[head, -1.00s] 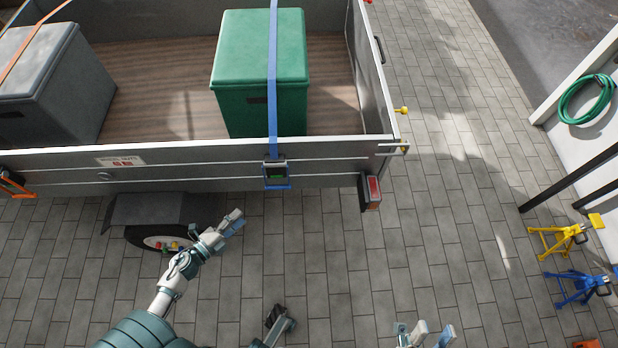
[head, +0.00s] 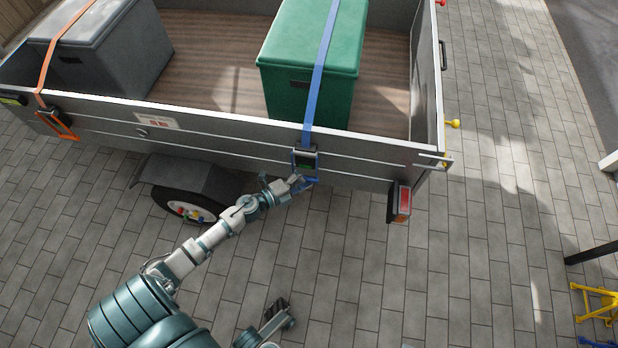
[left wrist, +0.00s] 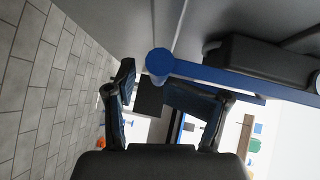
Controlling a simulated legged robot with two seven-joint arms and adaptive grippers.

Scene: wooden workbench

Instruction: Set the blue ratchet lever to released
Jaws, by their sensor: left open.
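The blue ratchet (head: 305,160) hangs on the trailer's side wall at the lower end of the blue strap (head: 318,85). Its blue lever (head: 313,181) sticks out at the bottom. My left gripper (head: 284,182) is open, just left of and close to the lever. In the left wrist view the lever is a blue bar with a round end (left wrist: 160,62), running right past the fingertips of the left gripper (left wrist: 153,88). The bar lies close to the right fingertip; I cannot tell whether they touch.
The trailer (head: 365,165) holds a green box (head: 300,90) and a grey box (head: 120,55). An orange strap with an orange ratchet (head: 58,124) is at the left. Paving to the right is clear up to a yellow stand (head: 597,303).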

